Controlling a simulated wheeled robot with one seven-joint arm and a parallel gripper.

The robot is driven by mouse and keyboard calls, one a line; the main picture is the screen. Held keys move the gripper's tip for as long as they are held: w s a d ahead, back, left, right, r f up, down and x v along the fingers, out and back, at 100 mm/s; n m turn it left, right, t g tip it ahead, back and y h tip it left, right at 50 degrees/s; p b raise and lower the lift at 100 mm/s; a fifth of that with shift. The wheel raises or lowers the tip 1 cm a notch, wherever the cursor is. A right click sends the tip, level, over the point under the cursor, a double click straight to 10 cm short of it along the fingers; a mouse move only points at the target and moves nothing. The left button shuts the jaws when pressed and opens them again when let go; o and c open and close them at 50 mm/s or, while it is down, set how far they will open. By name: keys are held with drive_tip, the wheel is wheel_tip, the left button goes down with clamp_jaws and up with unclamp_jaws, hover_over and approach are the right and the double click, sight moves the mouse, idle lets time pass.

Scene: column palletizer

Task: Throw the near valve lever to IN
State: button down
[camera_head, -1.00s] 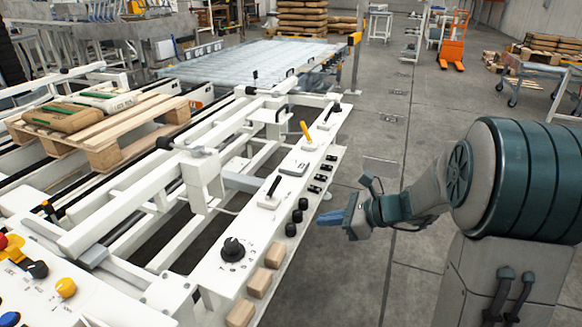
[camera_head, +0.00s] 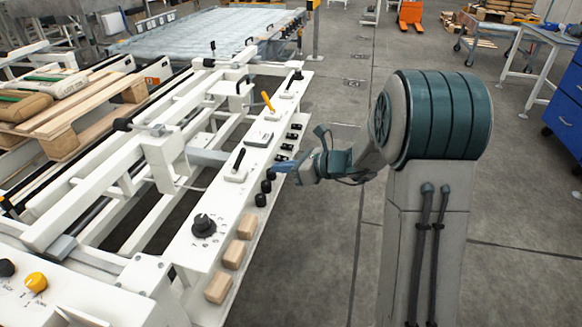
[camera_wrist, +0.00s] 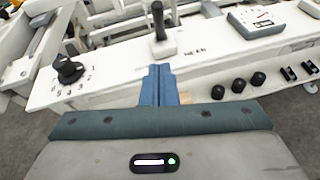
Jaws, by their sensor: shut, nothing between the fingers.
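The near valve lever (camera_head: 239,160) is a black handle on a white base on the white rail panel. In the wrist view the near lever (camera_wrist: 158,22) stands up from its base, with the label "NEAR" to its right. My gripper (camera_head: 281,167) is shut and empty, with blue fingers. It is at the panel's right edge, to the right of the lever in the head view. In the wrist view my fingers (camera_wrist: 158,70) point toward the lever base, and a gap appears between them and the handle. No IN marking is readable.
A yellow lever (camera_head: 268,101) and another black lever (camera_head: 297,77) stand farther along the panel. A black rotary knob (camera_head: 204,225) is at the near end. Black knobs (camera_wrist: 237,84) line the panel's edge. Wooden blocks (camera_head: 234,254) sit below it.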

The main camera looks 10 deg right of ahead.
sight(239, 161)
drive_tip(key=w+a, duration=0.4)
drive_tip(key=a, duration=0.3)
drive_tip(key=shift+b, duration=0.45)
drive_tip(key=shift+w, duration=0.1)
